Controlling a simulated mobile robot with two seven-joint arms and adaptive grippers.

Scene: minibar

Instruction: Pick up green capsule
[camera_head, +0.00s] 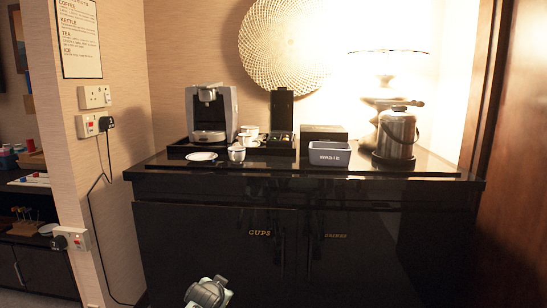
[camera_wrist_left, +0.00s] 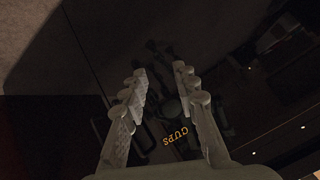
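No green capsule can be made out in either view. On the counter stands a black tray with low compartments (camera_head: 280,147) and an upright black holder (camera_head: 282,108) behind it; what lies inside is too small and dark to tell. My left gripper (camera_wrist_left: 160,73) shows in the left wrist view with its two fingers apart and nothing between them. It is in front of the dark cabinet doors bearing the word CUPS. A pale part of my own arm (camera_head: 208,292) shows at the bottom of the head view, below the counter top. My right gripper is not in view.
A coffee machine (camera_head: 212,113), a white saucer (camera_head: 201,156), several cups (camera_head: 236,154), a grey WASTE bin (camera_head: 330,153) and a metal kettle (camera_head: 396,134) stand on the black counter (camera_head: 290,174). A wall with sockets and a hanging cable (camera_head: 90,200) is at left.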

